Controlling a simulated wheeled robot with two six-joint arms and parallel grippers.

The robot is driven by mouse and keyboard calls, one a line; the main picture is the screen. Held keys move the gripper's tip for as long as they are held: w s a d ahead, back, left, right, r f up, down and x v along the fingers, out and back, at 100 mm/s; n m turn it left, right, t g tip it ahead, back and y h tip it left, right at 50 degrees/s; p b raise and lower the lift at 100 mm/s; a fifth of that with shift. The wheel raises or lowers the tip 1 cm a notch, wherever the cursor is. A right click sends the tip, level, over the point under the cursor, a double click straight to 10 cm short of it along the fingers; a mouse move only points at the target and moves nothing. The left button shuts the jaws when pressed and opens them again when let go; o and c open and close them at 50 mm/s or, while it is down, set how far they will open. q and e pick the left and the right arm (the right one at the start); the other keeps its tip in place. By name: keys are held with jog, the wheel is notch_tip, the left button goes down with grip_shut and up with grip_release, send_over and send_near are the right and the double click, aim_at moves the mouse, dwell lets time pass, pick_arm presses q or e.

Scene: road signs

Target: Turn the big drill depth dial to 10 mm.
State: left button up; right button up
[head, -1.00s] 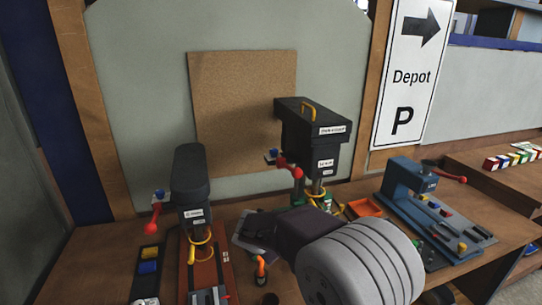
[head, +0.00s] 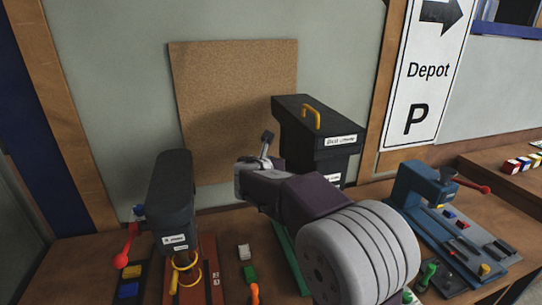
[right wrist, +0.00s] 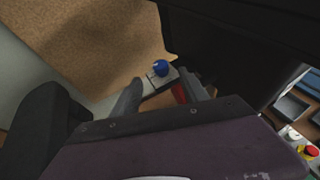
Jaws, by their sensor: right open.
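The big drill (head: 315,130) is a tall black machine with a yellow handle on top, at the centre of the bench. In the right wrist view a round blue knob (right wrist: 160,67) sits on a pale plate, with a red part (right wrist: 180,92) just below it. My right gripper (head: 267,145) is at the left side of the big drill. It also shows in the right wrist view (right wrist: 158,90), open, with its fingers near the knob plate. My arm hides the knob and the drill's lower left side in the head view. I cannot read any dial marks. My left gripper is not in view.
A smaller drill (head: 172,203) with a red lever (head: 125,245) stands to the left. A blue press (head: 418,200) with a red handle stands to the right. A cork board (head: 235,100) is on the wall behind. Small coloured blocks lie between the drills.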

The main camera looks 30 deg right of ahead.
jog(key=x, duration=0.9)
jog(key=shift+f+p, duration=0.1)
jog(key=shift+p, duration=0.3)
jog(key=shift+s+a, duration=0.15)
jog(key=shift+s, duration=0.1)
jog(key=shift+w, duration=0.2)
grip_shut()
